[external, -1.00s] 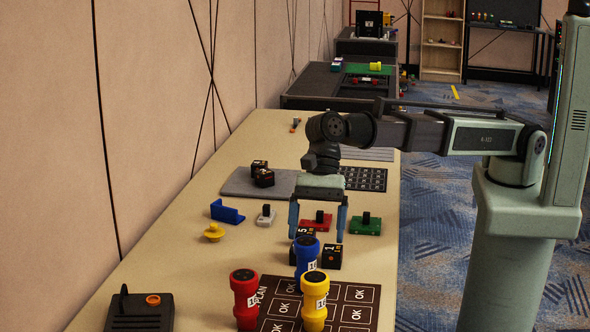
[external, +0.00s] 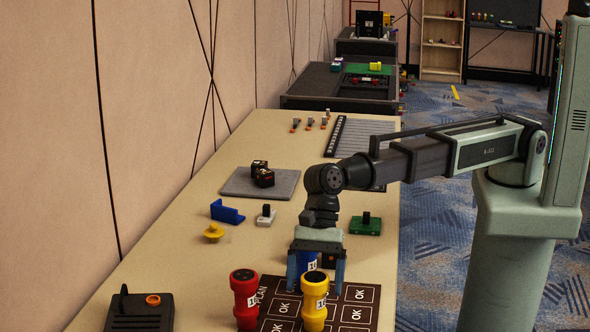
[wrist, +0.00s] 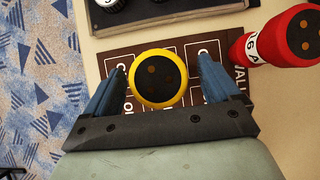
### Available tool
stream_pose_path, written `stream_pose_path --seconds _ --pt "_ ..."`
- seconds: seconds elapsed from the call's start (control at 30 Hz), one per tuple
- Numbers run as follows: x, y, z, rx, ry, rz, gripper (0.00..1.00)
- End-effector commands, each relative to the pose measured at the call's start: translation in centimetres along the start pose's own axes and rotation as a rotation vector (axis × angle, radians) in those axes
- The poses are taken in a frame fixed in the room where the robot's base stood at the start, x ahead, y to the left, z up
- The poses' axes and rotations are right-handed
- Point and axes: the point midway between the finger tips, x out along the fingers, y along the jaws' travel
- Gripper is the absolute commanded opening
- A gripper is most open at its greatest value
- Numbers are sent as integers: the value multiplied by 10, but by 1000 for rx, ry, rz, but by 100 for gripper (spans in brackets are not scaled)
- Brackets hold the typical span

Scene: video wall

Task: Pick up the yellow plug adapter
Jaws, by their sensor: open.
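The yellow plug adapter (external: 314,308) stands upright on the dark OK-marked mat near the front of the table. In the wrist view its round yellow-rimmed top (wrist: 158,78) lies between my fingertips, with a dark face and two brown dots. My gripper (external: 315,288) is open and points down, just behind or above the yellow adapter; the exact height is hard to tell. In the wrist view my two blue fingers (wrist: 160,72) lie on either side of it, apart from it. The blue adapter (external: 306,261) shows partly between the fingers, mostly hidden.
A red adapter (external: 244,302) stands left of the yellow one; it also shows in the wrist view (wrist: 285,35). The OK mat (external: 362,295) lies underneath. A dark device (external: 140,315) stands front left. A yellow knob-shaped object (external: 213,232) and a green block (external: 365,224) lie farther back.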

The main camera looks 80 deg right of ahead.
Motion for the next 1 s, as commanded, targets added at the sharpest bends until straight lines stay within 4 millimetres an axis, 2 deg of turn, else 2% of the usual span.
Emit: stream_pose_path --seconds 0.1,0.2,0.43,1.0 --pt "17 0 1 0 1 0 90" --pt "26 1 0 0 1 1 90" --pt "27 1 0 0 0 0 90" --pt "26 1 0 0 0 0 36"
